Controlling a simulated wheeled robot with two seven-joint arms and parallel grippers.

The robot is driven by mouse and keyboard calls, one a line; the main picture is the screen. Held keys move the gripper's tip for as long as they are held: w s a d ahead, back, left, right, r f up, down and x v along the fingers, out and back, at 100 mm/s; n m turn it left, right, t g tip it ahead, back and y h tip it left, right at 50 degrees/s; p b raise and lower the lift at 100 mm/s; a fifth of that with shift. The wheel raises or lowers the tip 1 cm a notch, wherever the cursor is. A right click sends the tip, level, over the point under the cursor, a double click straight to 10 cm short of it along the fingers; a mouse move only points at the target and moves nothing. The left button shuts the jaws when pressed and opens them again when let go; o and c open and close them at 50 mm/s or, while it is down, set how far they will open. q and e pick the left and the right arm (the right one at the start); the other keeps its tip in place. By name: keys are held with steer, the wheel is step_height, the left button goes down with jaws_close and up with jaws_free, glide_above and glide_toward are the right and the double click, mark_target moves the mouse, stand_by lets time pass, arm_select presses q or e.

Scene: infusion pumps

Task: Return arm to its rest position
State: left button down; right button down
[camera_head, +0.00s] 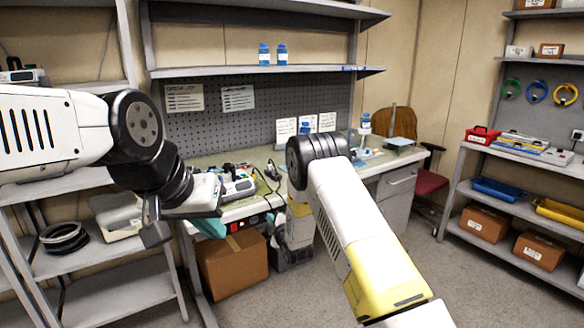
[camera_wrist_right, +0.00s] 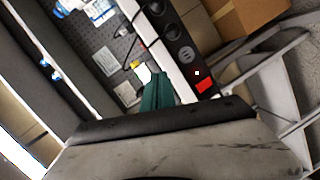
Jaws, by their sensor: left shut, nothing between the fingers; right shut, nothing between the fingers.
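My left arm comes in from the left in the head view. My left gripper (camera_head: 211,226) hangs below its black wrist, in front of the desk's left end. Its teal fingers are shut and hold nothing. My right arm rises from the lower right to a black joint (camera_head: 316,156) in front of the desk, and its further part bends down behind. In the right wrist view, my right gripper (camera_wrist_right: 157,92) shows teal fingers shut together and empty, pointing toward a power strip (camera_wrist_right: 185,50).
The desk (camera_head: 252,206) holds devices (camera_head: 236,184) and cables close behind my left gripper. A cardboard box (camera_head: 232,262) stands under it. A shelf (camera_head: 110,290) stands at the left and another (camera_head: 480,190) at the right. The floor at the front right is open.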

steer(key=s+d+r+m+g+h, duration=0.25)
steer(key=d+r+m, duration=0.5)
steer(key=r, duration=0.75)
steer(key=s+d+r+m, duration=0.3)
steer(key=s+d+r, duration=0.5)
steer(key=s+d+r+m+g, duration=0.1)
steer(key=s+d+m+g, duration=0.1)
steer(key=s, duration=0.9)
steer(key=s+d+r+m+g+h, duration=0.1)
steer(key=s+d+r+m+g, duration=0.1)
steer(key=s, duration=0.9)
steer(key=s+d+r+m+g, duration=0.1)
steer(key=s+d+m+g, duration=0.1)
steer(key=s, duration=1)
steer(key=shift+d+r+m, duration=0.25)
steer(key=shift+d+m, duration=0.6)
steer(key=shift+d, duration=0.05)
steer(key=shift+h, duration=0.25)
